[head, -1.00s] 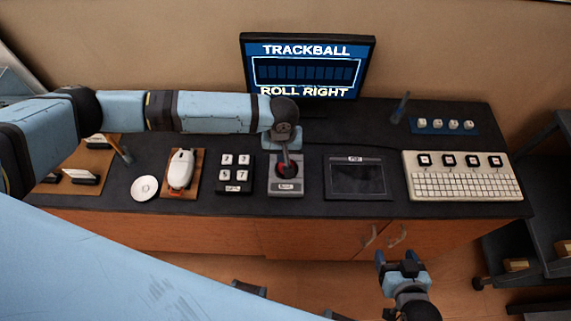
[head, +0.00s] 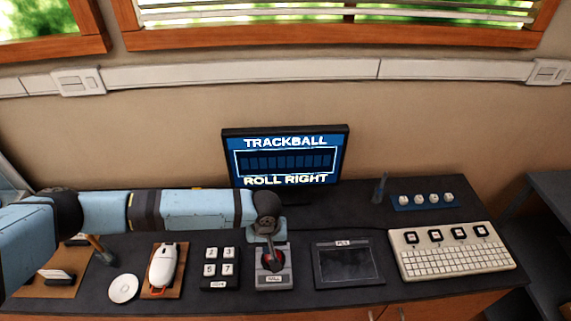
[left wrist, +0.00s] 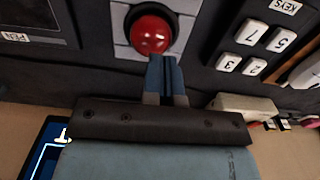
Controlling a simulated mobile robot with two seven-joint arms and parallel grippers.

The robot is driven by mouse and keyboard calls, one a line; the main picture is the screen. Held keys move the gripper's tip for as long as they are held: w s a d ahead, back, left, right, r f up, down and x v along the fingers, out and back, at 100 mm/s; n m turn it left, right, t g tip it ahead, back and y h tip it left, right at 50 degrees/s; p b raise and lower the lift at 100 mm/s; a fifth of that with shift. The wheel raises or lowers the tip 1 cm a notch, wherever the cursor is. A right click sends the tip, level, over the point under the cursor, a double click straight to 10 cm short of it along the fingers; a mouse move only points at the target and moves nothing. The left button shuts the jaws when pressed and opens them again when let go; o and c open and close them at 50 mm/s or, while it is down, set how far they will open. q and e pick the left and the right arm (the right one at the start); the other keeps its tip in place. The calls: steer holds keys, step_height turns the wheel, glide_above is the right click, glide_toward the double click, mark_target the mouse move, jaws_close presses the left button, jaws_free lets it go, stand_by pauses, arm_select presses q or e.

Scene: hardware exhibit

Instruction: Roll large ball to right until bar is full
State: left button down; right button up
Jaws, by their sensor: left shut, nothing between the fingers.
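The large red ball (head: 272,259) sits in a grey housing on the dark counter. It also shows in the left wrist view (left wrist: 152,33), in a dark ring. My left gripper (head: 280,244) points down at the ball, its fingers together and empty. In the left wrist view its fingertips (left wrist: 164,62) overlap the ball's near edge; I cannot tell whether they touch it. The monitor (head: 286,134) behind reads TRACKBALL and ROLL RIGHT, with a bar (head: 286,161) of dark blue segments, none brightly lit. My right gripper is not in view.
Left of the ball are a number key block (head: 220,268), a mouse (head: 163,264) and a white disc (head: 124,288). Right of it are a pen tablet (head: 347,264) and a keyboard (head: 455,252). A blue strip of white keys (head: 423,201) lies behind.

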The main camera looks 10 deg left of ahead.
arm_select(q)
steer(key=shift+f, duration=0.4)
steer(key=shift+f, duration=0.7)
stand_by(0.3)
steer(key=shift+d+r, duration=0.1)
steer(key=shift+d, duration=0.05)
steer(key=shift+w+d+p, duration=0.1)
steer(key=shift+d+p, duration=0.05)
steer(key=shift+p, duration=0.3)
steer(key=shift+d+p, duration=0.2)
steer(key=shift+p, duration=0.15)
stand_by(0.3)
steer(key=shift+w+d+p, duration=0.1)
steer(key=shift+d+p, duration=0.15)
steer(key=shift+p, duration=0.3)
